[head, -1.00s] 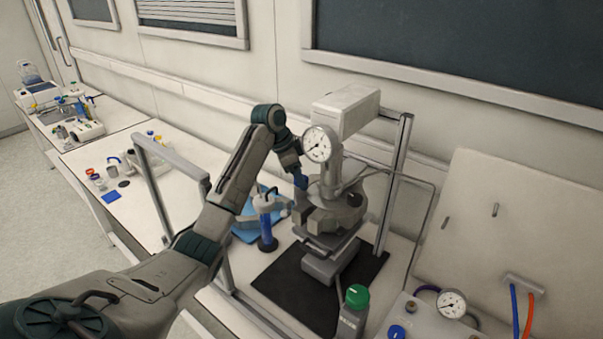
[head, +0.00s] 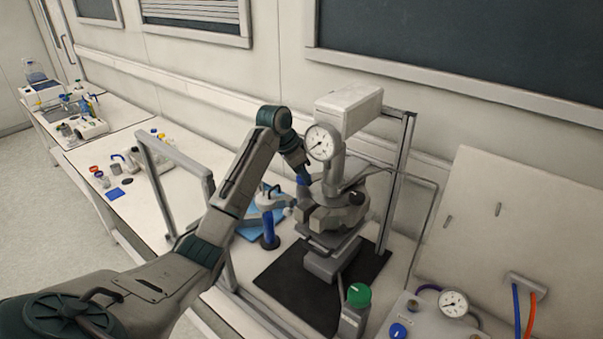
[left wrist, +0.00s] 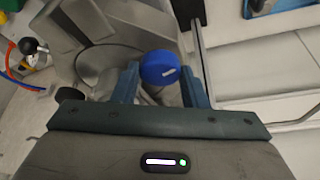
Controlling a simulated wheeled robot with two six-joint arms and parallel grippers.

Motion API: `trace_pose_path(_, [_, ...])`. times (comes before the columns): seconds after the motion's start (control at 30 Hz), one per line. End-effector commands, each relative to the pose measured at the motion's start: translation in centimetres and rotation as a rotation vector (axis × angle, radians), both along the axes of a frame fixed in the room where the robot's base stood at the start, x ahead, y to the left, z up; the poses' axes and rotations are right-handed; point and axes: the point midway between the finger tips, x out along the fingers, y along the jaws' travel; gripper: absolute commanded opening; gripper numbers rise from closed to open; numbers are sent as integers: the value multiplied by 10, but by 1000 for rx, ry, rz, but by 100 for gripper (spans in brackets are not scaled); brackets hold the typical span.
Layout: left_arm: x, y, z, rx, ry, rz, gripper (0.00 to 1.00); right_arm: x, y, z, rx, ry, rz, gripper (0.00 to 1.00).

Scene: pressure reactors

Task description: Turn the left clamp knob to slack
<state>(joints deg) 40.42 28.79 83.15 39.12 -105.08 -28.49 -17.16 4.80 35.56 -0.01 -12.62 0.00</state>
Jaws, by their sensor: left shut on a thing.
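The reactor (head: 338,214) stands on a black mat (head: 293,289), with a round dial gauge (head: 322,142) on its upper part. The blue clamp knob (left wrist: 160,69) with a pale mark on its face shows in the left wrist view, at the reactor's side. My left gripper (left wrist: 155,80) is shut on this knob, one finger on each side of it. In the head view my left gripper (head: 303,178) reaches the left side of the reactor head, and the knob is mostly hidden there. My right gripper is not in view.
A blue cylinder stand (head: 269,231) is just left of the reactor. A metal frame post (head: 394,188) rises behind, and a panel with a gauge (head: 453,303) is at the right. The left bench has free room.

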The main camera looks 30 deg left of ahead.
Motion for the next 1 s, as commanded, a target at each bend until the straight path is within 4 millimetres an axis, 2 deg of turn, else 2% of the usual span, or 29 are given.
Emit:
trace_pose_path(0.3, [0,0,1,0,-2,19,17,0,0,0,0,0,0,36])
trace_pose_path(0.33, [0,0,1,0,-2,19,41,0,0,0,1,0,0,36])
trace_pose_path(0.43, [0,0,1,-1,-2,18,61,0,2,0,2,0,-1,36])
trace_pose_path(0.77, [0,1,2,0,-2,18,61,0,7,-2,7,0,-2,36])
trace_pose_path(0.87, [-3,3,10,1,-4,19,61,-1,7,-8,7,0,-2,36])
trace_pose_path(1.0, [-12,8,32,3,-7,19,61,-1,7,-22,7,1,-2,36])
